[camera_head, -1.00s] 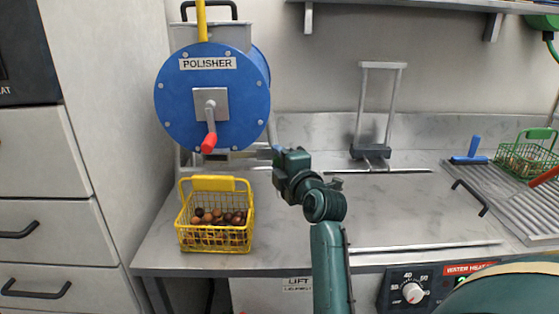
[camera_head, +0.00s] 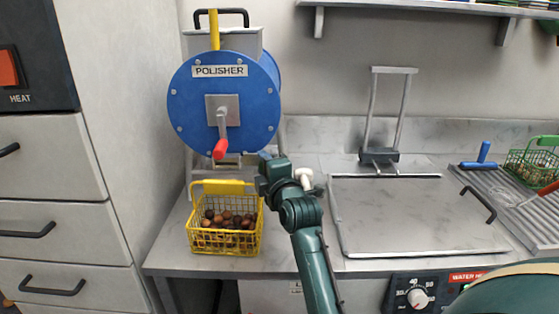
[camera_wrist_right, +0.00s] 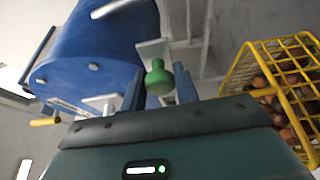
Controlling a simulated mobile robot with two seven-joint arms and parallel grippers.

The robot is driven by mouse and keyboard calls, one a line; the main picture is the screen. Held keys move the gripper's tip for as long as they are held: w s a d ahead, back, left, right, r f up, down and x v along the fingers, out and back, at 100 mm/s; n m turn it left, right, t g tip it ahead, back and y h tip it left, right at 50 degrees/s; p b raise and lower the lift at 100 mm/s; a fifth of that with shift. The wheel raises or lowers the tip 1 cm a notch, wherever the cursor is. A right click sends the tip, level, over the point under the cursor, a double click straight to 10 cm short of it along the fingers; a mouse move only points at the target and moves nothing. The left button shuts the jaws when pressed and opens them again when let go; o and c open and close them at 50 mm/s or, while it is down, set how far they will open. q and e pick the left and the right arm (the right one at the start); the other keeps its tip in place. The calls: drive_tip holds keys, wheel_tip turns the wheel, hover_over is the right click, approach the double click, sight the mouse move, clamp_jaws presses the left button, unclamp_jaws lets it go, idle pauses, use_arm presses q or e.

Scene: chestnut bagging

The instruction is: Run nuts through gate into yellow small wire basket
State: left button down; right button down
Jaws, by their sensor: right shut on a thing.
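The yellow small wire basket (camera_head: 224,250) stands upright on the counter in the head view, with several brown nuts (camera_head: 228,220) in it. It also shows at the right of the right wrist view (camera_wrist_right: 257,82). The blue polisher drum (camera_head: 190,115) is above and behind it, with a red-handled crank (camera_head: 220,148) on its front. My right gripper (camera_head: 267,162) is beside the basket's upper right, below the drum. In the right wrist view its fingers (camera_wrist_right: 160,88) are shut on a green knob (camera_wrist_right: 158,77) on a pale metal plate.
A framed metal panel with a black handle (camera_head: 478,204) lies to the right on the counter. A green wire basket (camera_head: 530,165) and a blue-handled tool (camera_head: 482,155) are at the far right. Drawers (camera_head: 60,245) stand at the left.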

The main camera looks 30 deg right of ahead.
use_arm(q)
drive_tip(key=shift+d, duration=0.1)
use_arm(e)
drive_tip(key=shift+a, duration=0.15)
drive_tip(key=c, duration=1.1)
unclamp_jaws()
drive_tip(key=shift+w, duration=0.15)
use_arm(q)
drive_tip(key=shift+w, duration=0.1)
drive_tip(key=shift+f+b, duration=0.15)
drive_tip(key=shift+b, duration=0.35)
use_arm(e)
drive_tip(key=s, duration=0.4)
drive_tip(key=s+a, duration=0.1)
drive_tip(key=s, duration=0.3)
drive_tip(key=s+a, duration=0.1)
drive_tip(key=s, duration=0.4)
drive_tip(key=shift+s, duration=0.1)
